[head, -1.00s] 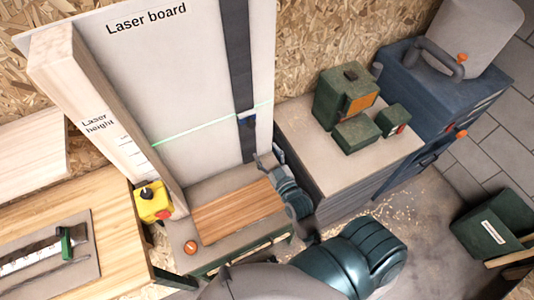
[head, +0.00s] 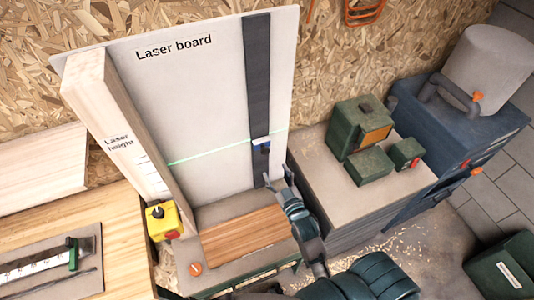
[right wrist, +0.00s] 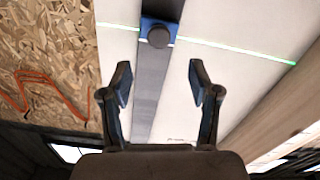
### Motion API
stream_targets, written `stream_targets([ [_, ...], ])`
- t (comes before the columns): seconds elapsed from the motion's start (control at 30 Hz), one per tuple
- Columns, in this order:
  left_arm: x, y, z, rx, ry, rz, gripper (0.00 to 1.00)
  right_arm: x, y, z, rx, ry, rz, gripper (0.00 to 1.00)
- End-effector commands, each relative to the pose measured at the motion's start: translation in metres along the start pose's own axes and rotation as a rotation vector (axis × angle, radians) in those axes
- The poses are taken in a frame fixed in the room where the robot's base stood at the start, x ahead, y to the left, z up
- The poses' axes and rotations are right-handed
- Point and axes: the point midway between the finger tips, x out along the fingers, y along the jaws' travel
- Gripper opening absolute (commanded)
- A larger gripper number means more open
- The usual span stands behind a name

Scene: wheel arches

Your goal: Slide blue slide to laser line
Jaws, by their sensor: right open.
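The blue slide (head: 261,145) sits on the dark vertical rail (head: 257,85) of the white laser board (head: 205,90). In the right wrist view the blue slide (right wrist: 158,31) has a dark round knob and lies at the green laser line (right wrist: 240,50). In the head view the laser line (head: 205,155) crosses the board and meets the slide near its top part. My right gripper (head: 280,182) is open and empty, below the slide and apart from it. In the right wrist view its fingers (right wrist: 158,82) stand either side of the rail. My left gripper is not in view.
A wooden laser height post (head: 115,130) stands at the board's left. A yellow box with a red button (head: 163,221) and a wooden block (head: 243,235) are below. Green boxes (head: 360,130) stand on a grey cabinet at right. An orange cable (right wrist: 45,90) hangs on the wall.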

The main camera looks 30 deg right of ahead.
Motion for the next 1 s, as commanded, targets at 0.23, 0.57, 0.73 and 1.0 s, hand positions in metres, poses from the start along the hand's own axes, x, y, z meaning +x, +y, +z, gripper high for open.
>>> stream_targets([
  [0.23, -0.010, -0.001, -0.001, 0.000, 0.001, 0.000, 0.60, 0.057, 0.001, -0.002, 0.000, 0.001, 0.001, 0.62],
  [0.57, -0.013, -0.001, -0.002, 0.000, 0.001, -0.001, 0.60, 0.088, 0.000, 0.000, -0.001, 0.000, 0.001, 0.62],
  [0.73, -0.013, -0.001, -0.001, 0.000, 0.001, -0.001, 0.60, 0.089, 0.000, 0.000, -0.001, -0.001, 0.001, 0.62],
  [1.0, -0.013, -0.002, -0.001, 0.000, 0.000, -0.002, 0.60, 0.089, 0.000, 0.000, -0.001, -0.001, 0.000, 0.17],
])
